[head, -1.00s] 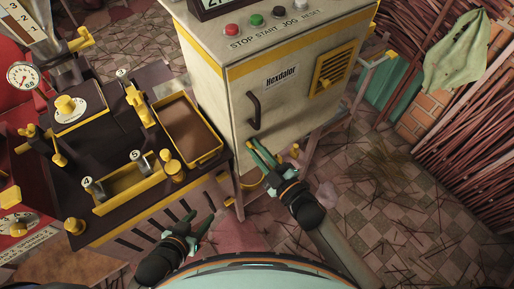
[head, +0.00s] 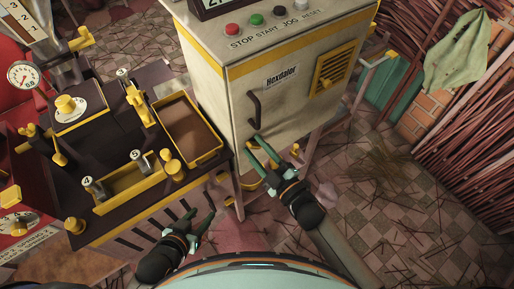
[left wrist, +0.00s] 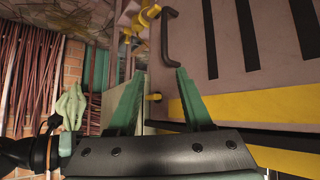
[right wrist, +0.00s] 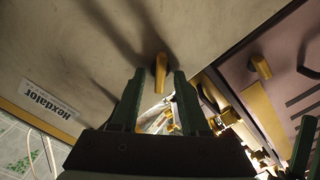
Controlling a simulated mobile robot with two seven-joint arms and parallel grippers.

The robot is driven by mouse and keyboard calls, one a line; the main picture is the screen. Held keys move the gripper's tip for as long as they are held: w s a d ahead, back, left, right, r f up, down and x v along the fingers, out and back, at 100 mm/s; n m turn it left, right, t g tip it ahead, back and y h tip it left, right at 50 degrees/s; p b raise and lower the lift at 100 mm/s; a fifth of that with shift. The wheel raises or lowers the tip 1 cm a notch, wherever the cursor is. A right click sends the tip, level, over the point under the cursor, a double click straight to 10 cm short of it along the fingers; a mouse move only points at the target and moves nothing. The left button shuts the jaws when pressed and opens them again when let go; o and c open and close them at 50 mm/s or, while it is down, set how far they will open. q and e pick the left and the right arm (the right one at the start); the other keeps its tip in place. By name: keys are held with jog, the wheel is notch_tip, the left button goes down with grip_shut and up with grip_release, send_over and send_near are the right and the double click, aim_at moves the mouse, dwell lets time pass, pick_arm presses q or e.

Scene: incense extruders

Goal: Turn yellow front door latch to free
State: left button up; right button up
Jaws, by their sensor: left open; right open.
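A small yellow latch (right wrist: 160,72) sticks out from the pale cabinet door (right wrist: 60,50) in the right wrist view, just beyond and between my right fingertips. My right gripper (right wrist: 152,76) is open and empty, with one finger on each side of the latch's line; contact cannot be told. In the head view my right gripper (head: 250,149) is at the lower front of the cabinet (head: 290,108), below its black handle (head: 254,110), and hides part of the door. My left gripper (head: 198,222) is open and empty, low in front of the dark bench.
The dark bench (head: 105,225) with yellow fittings stands left of the cabinet. Its slotted front, with a black handle (left wrist: 170,38) and yellow fittings (left wrist: 140,25), shows in the left wrist view. Bundled sticks (head: 460,130) stand at right. Tiled floor (head: 385,215) is open at lower right.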

jog(key=shift+s, duration=0.1)
jog(key=v, duration=1.2)
jog(key=shift+s+d, duration=0.1)
jog(key=shift+d, duration=0.05)
jog(key=s+d+f+m+g+h+p, duration=0.4)
jog(key=d+m+h+p, duration=0.4)
jog(key=m, duration=0.5)
jog(key=shift+s+d+g, duration=0.65)
jog(key=shift+d+g, duration=0.05)
jog(key=shift+d, duration=0.2)
jog(key=shift+f, duration=0.1)
